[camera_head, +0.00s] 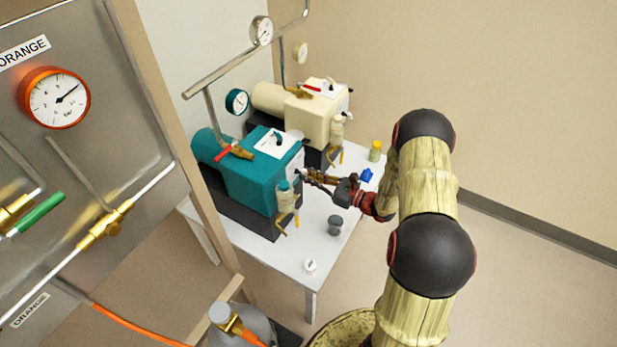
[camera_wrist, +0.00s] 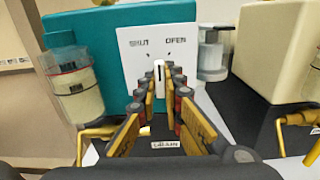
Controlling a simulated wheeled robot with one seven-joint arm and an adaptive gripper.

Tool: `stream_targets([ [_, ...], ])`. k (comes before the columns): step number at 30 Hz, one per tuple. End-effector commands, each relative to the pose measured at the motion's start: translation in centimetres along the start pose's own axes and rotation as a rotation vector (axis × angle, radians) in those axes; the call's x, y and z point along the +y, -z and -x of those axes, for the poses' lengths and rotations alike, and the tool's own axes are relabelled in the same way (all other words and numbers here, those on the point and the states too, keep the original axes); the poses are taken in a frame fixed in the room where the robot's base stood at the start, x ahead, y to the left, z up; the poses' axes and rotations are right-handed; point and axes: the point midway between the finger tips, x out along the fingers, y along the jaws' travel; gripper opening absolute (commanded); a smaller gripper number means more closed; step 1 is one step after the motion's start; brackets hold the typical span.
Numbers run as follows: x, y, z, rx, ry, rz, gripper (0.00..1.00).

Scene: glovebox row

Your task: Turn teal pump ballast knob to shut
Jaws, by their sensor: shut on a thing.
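The teal pump (camera_head: 248,178) stands on a white table in the head view; its teal body (camera_wrist: 112,45) fills the back of the wrist view. Its white end plate (camera_wrist: 190,68) carries the words SHUT at left and OPEN at right, with a small tick under each. The white ballast knob (camera_wrist: 159,70) stands about upright, its top between the two ticks. My gripper (camera_wrist: 158,82) is shut on the knob, one finger on each side, hiding its lower part. In the head view my gripper (camera_head: 308,177) reaches the pump's near end from the right.
A cream pump (camera_head: 277,100) stands behind the teal one. A clear trap jar (camera_wrist: 75,88) hangs close left of my fingers, with a brass drain below. A grey cup (camera_head: 335,225), a blue item (camera_head: 366,175) and a yellow-capped bottle (camera_head: 375,151) stand on the table (camera_head: 290,262).

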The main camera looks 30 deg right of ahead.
Motion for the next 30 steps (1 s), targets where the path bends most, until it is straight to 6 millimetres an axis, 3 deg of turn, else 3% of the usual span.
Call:
stream_targets([
  [16,0.02,0.12,0.06,0.002,0.001,0.029,0.00],
  [17,0.03,0.13,0.06,0.002,0.001,0.028,0.10],
  [18,0.03,0.12,0.06,0.002,0.001,0.028,0.13],
  [26,0.01,0.05,0.03,0.001,0.001,0.029,0.27],
  [30,0.01,0.03,0.02,0.000,0.000,0.029,0.27],
])
